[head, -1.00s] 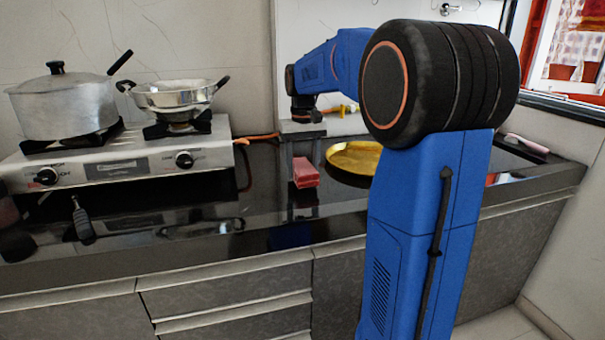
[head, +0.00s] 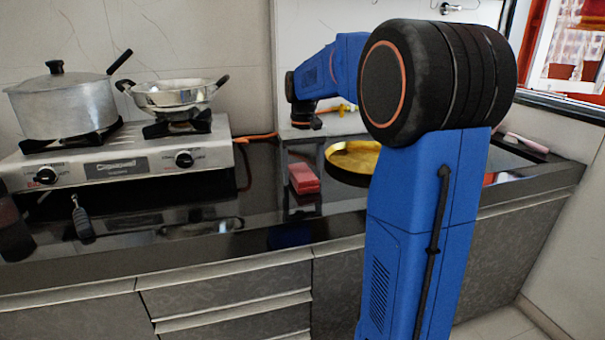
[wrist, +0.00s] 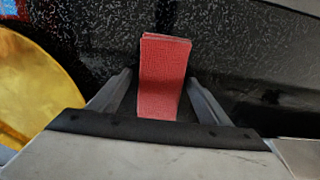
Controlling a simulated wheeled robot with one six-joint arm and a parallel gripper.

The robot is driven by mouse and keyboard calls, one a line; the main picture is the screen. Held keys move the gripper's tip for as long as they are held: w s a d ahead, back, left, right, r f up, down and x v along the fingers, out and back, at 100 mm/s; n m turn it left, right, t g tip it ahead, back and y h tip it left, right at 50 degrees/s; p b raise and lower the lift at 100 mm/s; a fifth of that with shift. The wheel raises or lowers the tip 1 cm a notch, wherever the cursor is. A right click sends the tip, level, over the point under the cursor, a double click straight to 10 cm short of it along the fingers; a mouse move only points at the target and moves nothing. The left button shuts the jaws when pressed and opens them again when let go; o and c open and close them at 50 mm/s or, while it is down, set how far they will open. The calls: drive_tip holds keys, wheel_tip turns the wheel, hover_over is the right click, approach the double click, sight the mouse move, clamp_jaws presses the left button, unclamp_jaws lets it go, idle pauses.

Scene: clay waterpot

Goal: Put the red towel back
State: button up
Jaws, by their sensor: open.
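The red towel (head: 304,179) is a small folded block on the dark countertop, left of the yellow plate in the head view. In the wrist view, the towel (wrist: 165,75) lies lengthwise between my two fingers. My gripper (head: 303,172) points down over the towel, with one grey finger on each side of it. My gripper (wrist: 159,78) is open in the wrist view, with a dark gap between each finger and the towel. The near end of the towel runs close to the palm edge.
The yellow plate (head: 352,158) lies just right of my gripper; it also fills the left of the wrist view (wrist: 38,85). A gas stove (head: 115,160) with a pot (head: 62,103) and a pan (head: 172,95) stands left. The front counter edge is close. A wall stands behind.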

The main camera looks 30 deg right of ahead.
sight(303, 172)
wheel_tip(303, 172, up, 12)
idle(0.5)
drive_tip(key=s+a+f+n+t, duration=0.1)
drive_tip(key=s+a+f, duration=0.4)
drive_tip(key=s, duration=0.5)
drive_tip(key=s+a+f+n+t, duration=0.1)
drive_tip(key=s+a+f+t, duration=0.1)
drive_tip(key=s+a+f, duration=0.3)
drive_tip(key=s+a+f+n+t, duration=0.1)
drive_tip(key=s+a+f, duration=0.4)
drive_tip(key=s+f, duration=0.4)
drive_tip(key=s, duration=0.6)
drive_tip(key=shift+s+a+f+t, duration=0.15)
drive_tip(key=shift+a+f+t, duration=0.25)
